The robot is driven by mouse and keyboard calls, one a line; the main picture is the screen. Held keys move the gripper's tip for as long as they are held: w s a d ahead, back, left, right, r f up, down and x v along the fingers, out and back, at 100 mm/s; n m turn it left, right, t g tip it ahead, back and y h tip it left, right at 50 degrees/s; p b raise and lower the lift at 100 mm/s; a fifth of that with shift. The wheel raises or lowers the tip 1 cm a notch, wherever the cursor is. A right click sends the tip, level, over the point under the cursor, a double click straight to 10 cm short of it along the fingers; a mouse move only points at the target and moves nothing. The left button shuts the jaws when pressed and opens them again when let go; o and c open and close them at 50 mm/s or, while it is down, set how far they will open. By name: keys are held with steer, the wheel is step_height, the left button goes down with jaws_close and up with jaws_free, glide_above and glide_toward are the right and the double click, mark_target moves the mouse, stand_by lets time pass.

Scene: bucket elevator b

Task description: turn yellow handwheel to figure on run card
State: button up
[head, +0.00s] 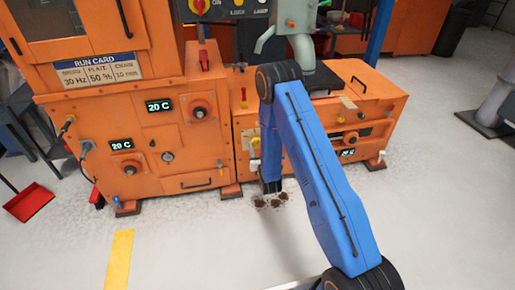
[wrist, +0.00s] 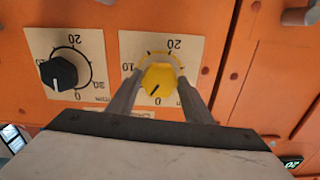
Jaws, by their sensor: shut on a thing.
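The yellow handwheel (wrist: 159,80) sits on a cream dial plate (wrist: 136,45) in the wrist view. The plate shows 0, 10 and 20. A dark mark on the wheel points to its lower left, seemingly between 0 and 10 and nearer 0. My gripper (wrist: 158,84) is shut on the wheel, one grey finger on each side. In the head view the run card (head: 97,70) reads speed 30 Hz, plate 50 %, choke 10 mm. My blue arm covers part of the machine there, and I cannot make out the wheel or fingertips.
In the wrist view a black knob (wrist: 58,73) with its own dial is left of the yellow wheel. In the head view the orange machine (head: 180,160) carries levers and 20 C displays. A red dustpan (head: 29,203) lies left. The front floor is mostly clear.

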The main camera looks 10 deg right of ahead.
steer(key=m, duration=0.6)
steer(key=shift+m, duration=0.3)
steer(key=m, duration=0.3)
steer(key=shift+a+m, duration=0.1)
steer(key=shift+m, duration=1.9)
steer(key=o, duration=1)
steer(key=shift+r, duration=0.1)
steer(key=s, duration=1.7)
steer(key=shift+s, duration=0.25)
